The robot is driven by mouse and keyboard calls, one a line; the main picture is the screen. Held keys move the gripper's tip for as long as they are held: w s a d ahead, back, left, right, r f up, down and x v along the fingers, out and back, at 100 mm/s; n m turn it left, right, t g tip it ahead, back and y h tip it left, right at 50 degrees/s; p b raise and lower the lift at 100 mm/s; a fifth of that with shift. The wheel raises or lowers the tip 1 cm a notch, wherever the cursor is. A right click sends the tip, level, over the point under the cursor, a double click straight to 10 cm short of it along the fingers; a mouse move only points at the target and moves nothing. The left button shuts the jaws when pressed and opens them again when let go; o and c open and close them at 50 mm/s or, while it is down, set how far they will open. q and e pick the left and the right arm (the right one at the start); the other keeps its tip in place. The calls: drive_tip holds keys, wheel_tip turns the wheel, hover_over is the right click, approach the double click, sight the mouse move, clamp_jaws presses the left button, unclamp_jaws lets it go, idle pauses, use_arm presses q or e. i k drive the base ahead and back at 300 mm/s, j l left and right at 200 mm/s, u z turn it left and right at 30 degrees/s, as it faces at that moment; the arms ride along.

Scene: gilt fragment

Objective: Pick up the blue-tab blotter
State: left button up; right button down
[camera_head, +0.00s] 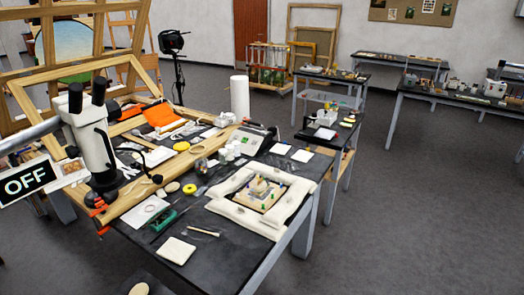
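No blue tab can be made out, so I cannot tell which item is the blue-tab blotter. A pale square pad (176,251) lies flat near the front edge of the dark-topped workbench (222,262). Two small white squares, one on the left (280,148) and one on the right (302,155), lie towards the bench's far right corner. A fragment (262,193) with small coloured bits on it sits inside a ring of white padding (239,214). Neither of my grippers is in view.
A microscope (95,140) and wooden frames crowd the bench's left side. A white paper roll (240,97) stands at the back. A small brush (203,231) lies by the pale pad. Other tables stand behind; open grey floor (420,220) lies to the right.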

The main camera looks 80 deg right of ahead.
sight(278, 148)
drive_tip(key=z, duration=3.05)
